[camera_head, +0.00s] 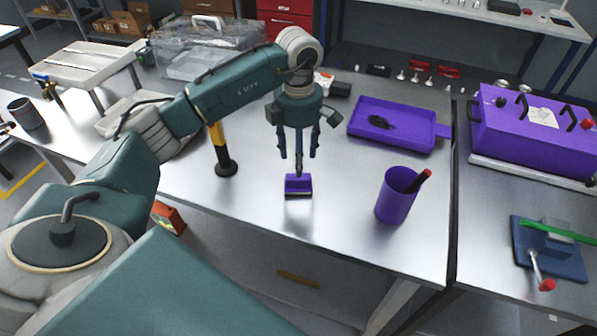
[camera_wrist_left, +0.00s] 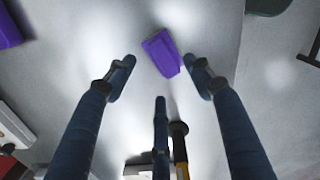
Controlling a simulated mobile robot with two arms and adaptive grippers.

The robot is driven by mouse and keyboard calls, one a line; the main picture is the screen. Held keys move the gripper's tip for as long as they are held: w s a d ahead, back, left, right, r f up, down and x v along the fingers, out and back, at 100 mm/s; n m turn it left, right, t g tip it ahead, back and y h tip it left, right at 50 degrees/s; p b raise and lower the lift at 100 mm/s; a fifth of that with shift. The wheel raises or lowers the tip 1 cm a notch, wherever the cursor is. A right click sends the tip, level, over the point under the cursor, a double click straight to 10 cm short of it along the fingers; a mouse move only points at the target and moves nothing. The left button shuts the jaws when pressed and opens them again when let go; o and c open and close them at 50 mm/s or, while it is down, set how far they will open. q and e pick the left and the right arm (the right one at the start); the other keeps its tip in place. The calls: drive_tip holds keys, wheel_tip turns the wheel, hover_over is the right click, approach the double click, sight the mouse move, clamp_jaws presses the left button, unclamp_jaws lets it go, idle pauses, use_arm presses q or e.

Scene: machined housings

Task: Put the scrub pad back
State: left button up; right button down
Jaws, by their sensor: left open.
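The scrub pad, a small purple block with a dark lower edge (camera_head: 298,184), sits on the steel bench. It also shows in the left wrist view as a purple block (camera_wrist_left: 162,53). My left gripper (camera_head: 298,156) hangs over the pad, fingers pointing down. In the left wrist view its fingers (camera_wrist_left: 158,68) are spread apart with nothing between them, and the pad lies just beyond the fingertips. A purple tray (camera_head: 432,144) with a black item in it lies at the back right. My right gripper is not in view.
A purple cup (camera_head: 394,202) holding a red-handled item stands right of the pad. A black-and-yellow post (camera_head: 222,150) stands left of my gripper. A purple box (camera_head: 530,135) and a blue vise-like fixture (camera_head: 545,255) sit on the right bench. The bench front is clear.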

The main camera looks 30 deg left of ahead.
use_arm(q)
wheel_tip(320, 180, up, 5)
drive_tip(key=shift+r+b, duration=0.1)
drive_tip(key=shift+b, duration=0.3)
idle(0.4)
